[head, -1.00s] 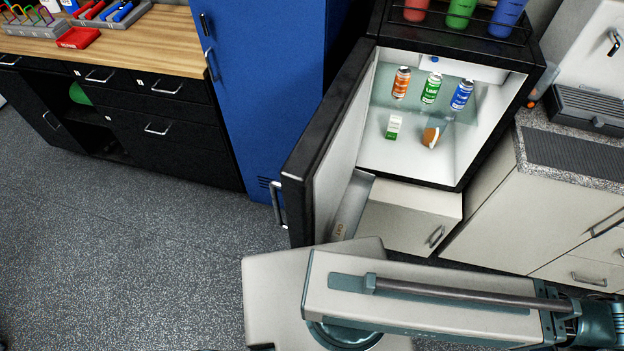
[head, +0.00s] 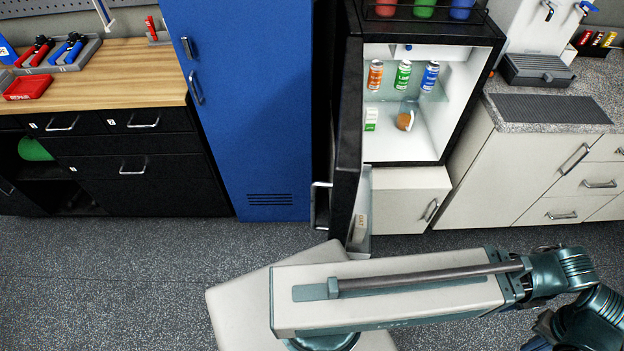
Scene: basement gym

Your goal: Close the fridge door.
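The small black fridge (head: 490,55) stands open in the upper middle of the head view. Its door (head: 348,130) is hinged on the left and swung out towards me, seen nearly edge-on. The door's handle (head: 320,205) is on its outer left face, near the front edge. Inside are an orange can (head: 375,75), a green can (head: 403,75), a blue can (head: 430,76), a small green-and-white carton (head: 371,120) and a brown round item (head: 405,121). My arm crosses the lower right, apart from the handle. Neither gripper is in view.
A blue locker (head: 250,110) stands left of the fridge, with a wood-topped workbench (head: 120,75) further left. White drawers with a speckled counter (head: 575,125) stand right of it. A white cabinet (head: 405,205) is under the fridge compartment. The grey floor (head: 100,270) at left is clear.

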